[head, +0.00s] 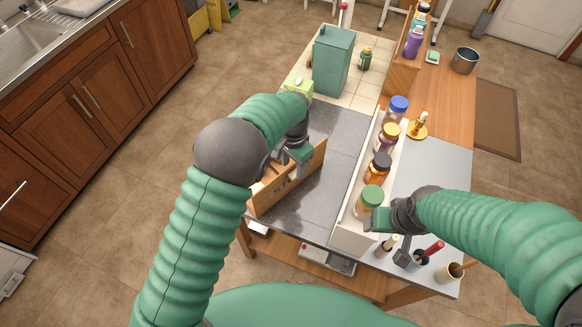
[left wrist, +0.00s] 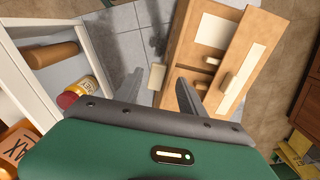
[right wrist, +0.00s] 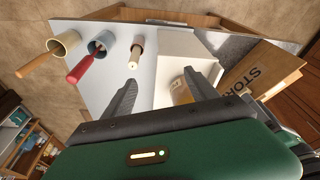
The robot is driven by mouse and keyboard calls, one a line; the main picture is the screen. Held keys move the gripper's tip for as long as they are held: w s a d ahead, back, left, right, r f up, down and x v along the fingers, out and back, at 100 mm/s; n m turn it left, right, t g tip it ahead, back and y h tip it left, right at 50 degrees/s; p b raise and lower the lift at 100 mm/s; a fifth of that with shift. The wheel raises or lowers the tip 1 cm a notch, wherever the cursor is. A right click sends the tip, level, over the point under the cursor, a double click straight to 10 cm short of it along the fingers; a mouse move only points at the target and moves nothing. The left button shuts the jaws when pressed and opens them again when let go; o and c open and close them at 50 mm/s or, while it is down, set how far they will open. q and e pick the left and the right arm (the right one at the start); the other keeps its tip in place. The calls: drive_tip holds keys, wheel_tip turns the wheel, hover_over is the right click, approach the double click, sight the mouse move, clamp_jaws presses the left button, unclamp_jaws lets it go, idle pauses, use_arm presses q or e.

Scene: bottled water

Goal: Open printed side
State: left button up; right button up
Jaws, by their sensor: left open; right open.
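A brown box (head: 288,182) with dark printed letters on its side stands on the grey worktop. The print also shows on the box in the right wrist view (right wrist: 262,74). In the left wrist view the box (left wrist: 212,62) shows brown faces with pale panels and small slots. My left gripper (head: 300,154) is open at the box's upper edge, its fingers (left wrist: 200,92) pointing at the box; I cannot tell whether they touch it. My arm partly hides the box in the head view. My right gripper (head: 380,217) is open and apart from the box, beside the green-lidded jar (head: 368,200).
A white tray (head: 344,238) holds several lidded bottles right of the box. Cups with tools (head: 418,258) stand at the front right. A green bin (head: 333,60) stands behind on tiles. The grey worktop (head: 338,126) is clear between box and tray.

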use_arm(q)
drive_tip(key=shift+d+f, duration=1)
drive_tip(key=shift+f, duration=0.15)
drive_tip(key=shift+w+d+f, duration=0.1)
drive_tip(key=shift+d+f, duration=0.05)
drive_tip(key=shift+f, duration=0.1)
drive_tip(key=shift+a, duration=1.3)
drive_tip(key=c, duration=0.3)
drive_tip(key=shift+a, duration=0.1)
drive_tip(key=shift+c, duration=1.4)
use_arm(e)
drive_tip(key=shift+r, duration=0.2)
use_arm(q)
drive_tip(key=shift+c, duration=1.3)
use_arm(e)
drive_tip(key=shift+d, duration=0.1)
use_arm(q)
drive_tip(key=shift+d, duration=0.4)
clamp_jaws()
drive_tip(key=shift+d, duration=0.6)
drive_tip(key=shift+a, duration=0.7)
use_arm(e)
drive_tip(key=shift+d+f, duration=0.1)
drive_tip(key=shift+d, duration=0.2)
use_arm(q)
drive_tip(key=shift+d, duration=0.15)
use_arm(e)
drive_tip(key=shift+d, duration=0.15)
